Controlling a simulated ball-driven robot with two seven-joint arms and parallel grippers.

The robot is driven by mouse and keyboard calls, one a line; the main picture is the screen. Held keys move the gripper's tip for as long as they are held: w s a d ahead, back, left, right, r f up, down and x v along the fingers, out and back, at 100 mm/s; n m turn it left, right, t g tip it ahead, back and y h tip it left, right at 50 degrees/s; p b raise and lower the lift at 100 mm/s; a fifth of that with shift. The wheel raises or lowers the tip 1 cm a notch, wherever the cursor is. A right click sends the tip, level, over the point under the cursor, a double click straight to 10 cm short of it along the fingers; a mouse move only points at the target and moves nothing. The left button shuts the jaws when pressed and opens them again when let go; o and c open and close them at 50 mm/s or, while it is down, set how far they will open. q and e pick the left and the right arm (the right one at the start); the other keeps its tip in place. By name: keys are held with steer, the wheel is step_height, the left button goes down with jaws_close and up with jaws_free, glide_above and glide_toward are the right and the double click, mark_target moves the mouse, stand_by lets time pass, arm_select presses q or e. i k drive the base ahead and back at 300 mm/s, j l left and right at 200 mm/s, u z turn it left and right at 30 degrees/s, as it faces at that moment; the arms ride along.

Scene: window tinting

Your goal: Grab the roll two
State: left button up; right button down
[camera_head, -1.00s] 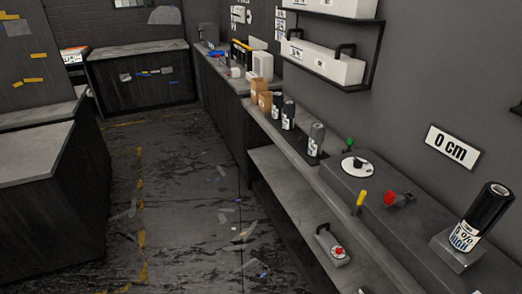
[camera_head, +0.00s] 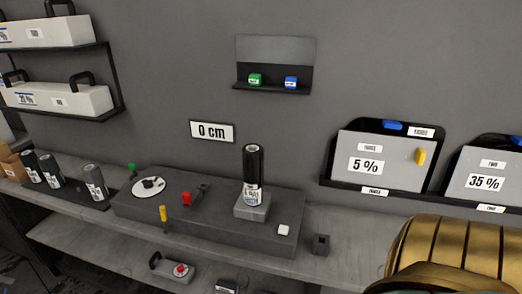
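Three dark film rolls with white labels stand upright on a dark mat (camera_head: 77,195) at the left of the bench: a black one (camera_head: 31,167), a dark one (camera_head: 53,170) and a greyer one (camera_head: 96,182). Another black roll (camera_head: 252,170) stands upright on a square grey block on the grey machine (camera_head: 213,222). Its label faces me but is too small to read surely. I cannot tell from the labels which one is roll two. Neither of my grippers is in view.
The machine carries a white dial (camera_head: 149,187), a red part (camera_head: 192,196) and a yellow handle (camera_head: 163,213). A "0 cm" sign (camera_head: 212,131) hangs above. A small shelf (camera_head: 273,88) holds green and blue items. Panels marked 5% (camera_head: 365,165) and 35% (camera_head: 485,182) stand right.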

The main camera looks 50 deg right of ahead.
mark_target(253, 154)
steer(key=z, duration=1.5)
